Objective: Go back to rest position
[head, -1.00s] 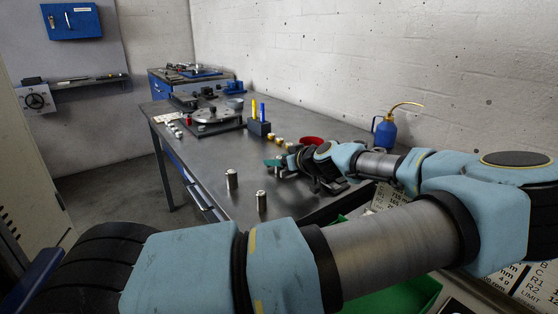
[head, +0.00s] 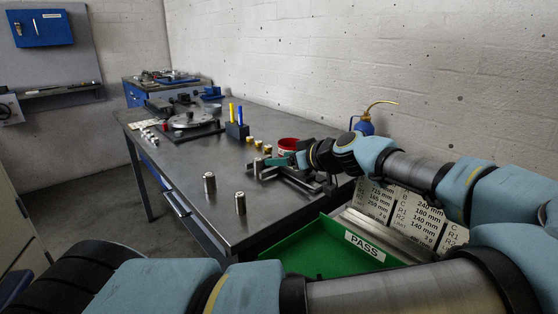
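My arm reaches in from the right and lies over the right end of the steel workbench (head: 185,152). My gripper (head: 272,161) is at the arm's far end, low over the bench, by a dark metal fixture (head: 298,178) and a red bowl (head: 288,145). A small teal piece shows at the gripper's tip. The gripper is too small and dark to tell whether its fingers are open or shut, or whether they hold anything.
Two metal cylinders (head: 209,183) (head: 240,203) stand near the bench's front edge. A green PASS tray (head: 325,250) is below the bench's right end, by a printed chart (head: 405,205). A blue oil can (head: 364,127), a pen holder (head: 237,131) and a rotor stand (head: 192,121) are farther back.

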